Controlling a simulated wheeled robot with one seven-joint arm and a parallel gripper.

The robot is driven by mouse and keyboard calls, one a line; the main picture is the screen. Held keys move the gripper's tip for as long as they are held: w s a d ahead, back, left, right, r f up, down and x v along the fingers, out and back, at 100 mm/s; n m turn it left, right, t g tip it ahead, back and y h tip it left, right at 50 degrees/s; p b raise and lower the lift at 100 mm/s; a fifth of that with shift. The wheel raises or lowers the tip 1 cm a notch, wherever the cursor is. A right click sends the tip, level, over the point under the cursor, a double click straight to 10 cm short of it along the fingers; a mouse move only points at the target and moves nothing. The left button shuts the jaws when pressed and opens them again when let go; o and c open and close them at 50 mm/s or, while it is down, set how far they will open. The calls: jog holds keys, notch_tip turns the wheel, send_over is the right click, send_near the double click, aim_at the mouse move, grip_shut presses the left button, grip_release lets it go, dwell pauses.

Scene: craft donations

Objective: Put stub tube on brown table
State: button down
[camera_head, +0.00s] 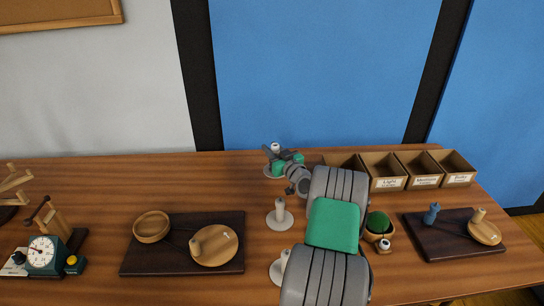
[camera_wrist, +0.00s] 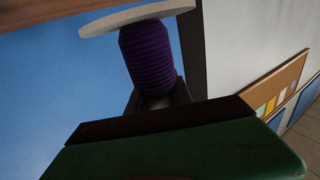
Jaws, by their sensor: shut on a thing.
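My gripper (camera_head: 276,156) is over the back middle of the brown table (camera_head: 110,190). It is shut on the pale narrow end of a purple ribbed tube (camera_wrist: 147,55), seen in the wrist view. A pale round disc (camera_wrist: 135,17) sits at the tube's other end. Another pale stub (camera_head: 280,206) stands upright on a round base in front.
A dark board (camera_head: 145,262) holds a wooden bowl and a plate with a pale stub. Several labelled boxes (camera_head: 384,184) stand back right. A second dark board (camera_head: 440,246) and a green pincushion (camera_head: 378,222) are at right. Bare table shows at back left.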

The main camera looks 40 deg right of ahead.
notch_tip(320, 180, down, 3)
jog(key=shift+r, duration=0.1)
jog(key=shift+f+b, duration=0.35)
jog(key=shift+f, duration=0.05)
jog(key=shift+f+b, duration=0.35)
jog(key=shift+b, duration=0.15)
jog(key=c, duration=1.1)
grip_release()
jog(key=shift+c, duration=0.2)
jog(key=shift+r, duration=0.1)
